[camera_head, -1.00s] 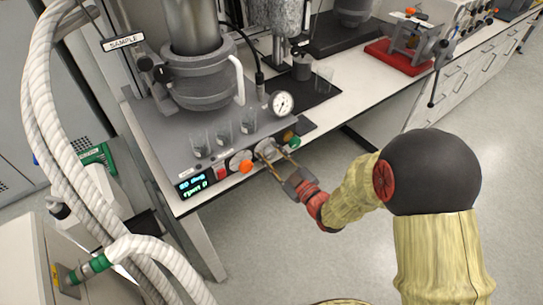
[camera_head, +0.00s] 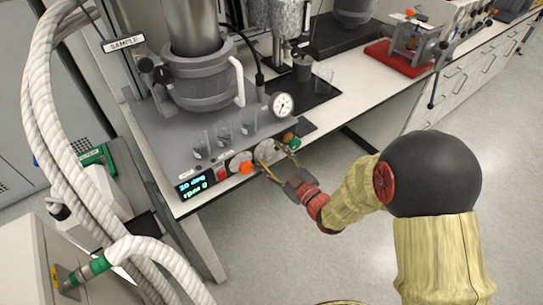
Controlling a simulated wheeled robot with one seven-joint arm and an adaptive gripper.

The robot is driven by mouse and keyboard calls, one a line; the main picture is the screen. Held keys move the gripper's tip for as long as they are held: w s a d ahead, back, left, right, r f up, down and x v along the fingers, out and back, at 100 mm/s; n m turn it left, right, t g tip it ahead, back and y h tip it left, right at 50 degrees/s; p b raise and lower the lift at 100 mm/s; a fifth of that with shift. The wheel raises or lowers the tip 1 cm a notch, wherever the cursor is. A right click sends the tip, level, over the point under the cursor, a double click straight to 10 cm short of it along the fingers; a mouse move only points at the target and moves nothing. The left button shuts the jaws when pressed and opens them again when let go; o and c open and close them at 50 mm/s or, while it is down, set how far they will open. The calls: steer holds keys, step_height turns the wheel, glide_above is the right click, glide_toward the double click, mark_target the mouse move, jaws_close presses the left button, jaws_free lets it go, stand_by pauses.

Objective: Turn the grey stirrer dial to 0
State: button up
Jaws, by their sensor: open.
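The grey stirrer dial (camera_head: 267,151) sits on the front panel of the reactor base, right of an orange knob (camera_head: 246,168). My gripper (camera_head: 276,163) is open, with its two fingers spread on either side of the grey dial. Whether the fingers touch the dial cannot be told. The display (camera_head: 192,185) at the panel's left end is lit in cyan and reads about "20 deg" above an rpm line that seems to show 0.
A red button (camera_head: 222,173) and a green button (camera_head: 289,138) flank the knobs. Several glass beakers (camera_head: 223,135) and a round gauge (camera_head: 282,105) stand above the panel. Thick white hoses (camera_head: 45,120) hang at the left.

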steer(key=v, duration=1.2)
